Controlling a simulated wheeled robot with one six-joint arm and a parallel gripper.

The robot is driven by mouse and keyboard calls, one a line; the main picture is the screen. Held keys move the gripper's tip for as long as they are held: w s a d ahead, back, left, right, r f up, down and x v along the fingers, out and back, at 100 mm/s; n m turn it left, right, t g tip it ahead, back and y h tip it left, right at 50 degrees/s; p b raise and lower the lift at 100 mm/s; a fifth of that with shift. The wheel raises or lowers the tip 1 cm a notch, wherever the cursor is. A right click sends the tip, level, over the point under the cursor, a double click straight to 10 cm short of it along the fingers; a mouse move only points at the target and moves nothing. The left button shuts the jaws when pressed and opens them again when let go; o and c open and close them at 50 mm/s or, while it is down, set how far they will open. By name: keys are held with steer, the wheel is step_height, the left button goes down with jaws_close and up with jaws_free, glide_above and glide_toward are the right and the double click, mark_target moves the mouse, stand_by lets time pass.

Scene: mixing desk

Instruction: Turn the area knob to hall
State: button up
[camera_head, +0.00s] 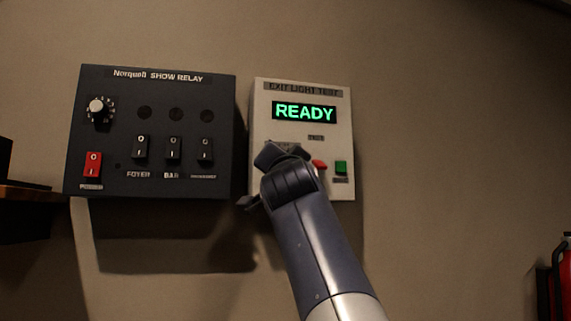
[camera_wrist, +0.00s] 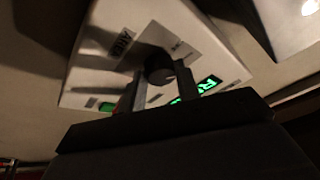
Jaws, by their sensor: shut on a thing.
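The pale exit light test panel (camera_head: 262,128) hangs on the wall, its green display (camera_head: 304,112) reading READY. My gripper (camera_head: 283,150) is at the left part of this panel, below the display, and hides the knob in the head view. In the wrist view the dark round area knob (camera_wrist: 158,70) sits between the two fingers of my gripper (camera_wrist: 162,84), which is shut on it. I cannot make out the knob's pointer or read the labels around it.
A red button (camera_head: 319,165) and a green button (camera_head: 341,167) sit just right of my gripper. A dark show relay panel (camera_head: 150,185) with a dial and several switches hangs to the left. The wall on the right is clear, and a red object (camera_head: 566,275) stands at the right edge.

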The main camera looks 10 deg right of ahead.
steer(key=shift+r, duration=0.1)
steer(key=o, duration=1)
steer(key=shift+c, duration=0.2)
steer(key=shift+s, duration=0.1)
steer(key=b+v, duration=0.5)
steer(key=v, duration=0.5)
steer(key=shift+s+f+b, duration=0.2)
steer(key=shift+s+b, duration=0.1)
steer(key=shift+b, duration=0.1)
steer(key=shift+w, duration=0.1)
steer(key=p+x, duration=0.6)
steer(key=x, duration=0.4)
steer(key=shift+w+r, duration=0.15)
steer(key=shift+w, duration=0.15)
